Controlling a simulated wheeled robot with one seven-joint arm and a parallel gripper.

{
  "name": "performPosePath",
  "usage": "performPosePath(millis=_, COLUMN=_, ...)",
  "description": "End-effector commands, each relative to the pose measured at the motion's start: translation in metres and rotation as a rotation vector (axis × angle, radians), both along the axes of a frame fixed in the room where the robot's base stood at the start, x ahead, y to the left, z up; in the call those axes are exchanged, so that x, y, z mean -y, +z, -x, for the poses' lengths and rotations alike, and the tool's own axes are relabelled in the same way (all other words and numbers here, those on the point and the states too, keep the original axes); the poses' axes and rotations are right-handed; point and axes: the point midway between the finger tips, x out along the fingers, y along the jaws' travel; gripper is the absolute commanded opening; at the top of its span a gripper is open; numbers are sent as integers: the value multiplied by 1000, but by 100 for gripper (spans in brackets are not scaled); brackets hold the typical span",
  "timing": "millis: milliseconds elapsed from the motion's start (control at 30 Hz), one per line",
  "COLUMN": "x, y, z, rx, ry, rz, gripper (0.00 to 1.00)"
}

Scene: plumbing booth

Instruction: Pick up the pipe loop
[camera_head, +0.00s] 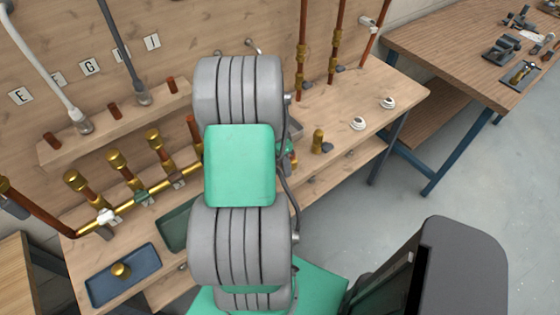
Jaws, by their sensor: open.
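I cannot make out a separate pipe loop in the head view; my arm covers the middle of the bench and may hide it. A copper and brass pipe run (127,207) with several upright brass-capped stubs lies along the left of the bench, partly behind my arm. My gripper does not show; the grey and green links of my arm stand in front of where it may be.
The wooden bench (395,82) has a small brass fitting (317,141) and two white round fittings (358,124) on its right half. A blue tray (124,275) holds a brass piece at front left. A second table (440,47) stands at right; grey floor lies between.

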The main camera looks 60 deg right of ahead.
Motion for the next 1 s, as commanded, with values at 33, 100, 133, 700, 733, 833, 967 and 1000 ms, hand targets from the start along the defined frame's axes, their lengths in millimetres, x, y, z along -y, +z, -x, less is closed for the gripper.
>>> performPosePath(millis=33, x=1, y=-2, z=0, rx=0, ry=-1, rz=2, gripper=46)
performPosePath(millis=100, x=1, y=-3, z=0, rx=1, ry=-1, rz=2, gripper=46)
performPosePath(millis=133, x=1, y=-3, z=0, rx=1, ry=-2, rz=2, gripper=46)
performPosePath(millis=700, x=1, y=-2, z=1, rx=0, ry=-3, rz=2, gripper=6)
performPosePath(millis=733, x=1, y=-2, z=1, rx=1, ry=-3, rz=2, gripper=4)
performPosePath(millis=833, x=1, y=-2, z=1, rx=0, ry=-3, rz=2, gripper=0)
performPosePath(millis=967, x=1, y=-2, z=1, rx=1, ry=-3, rz=2, gripper=0)
performPosePath(millis=1000, x=1, y=-2, z=1, rx=1, ry=-3, rz=2, gripper=0)
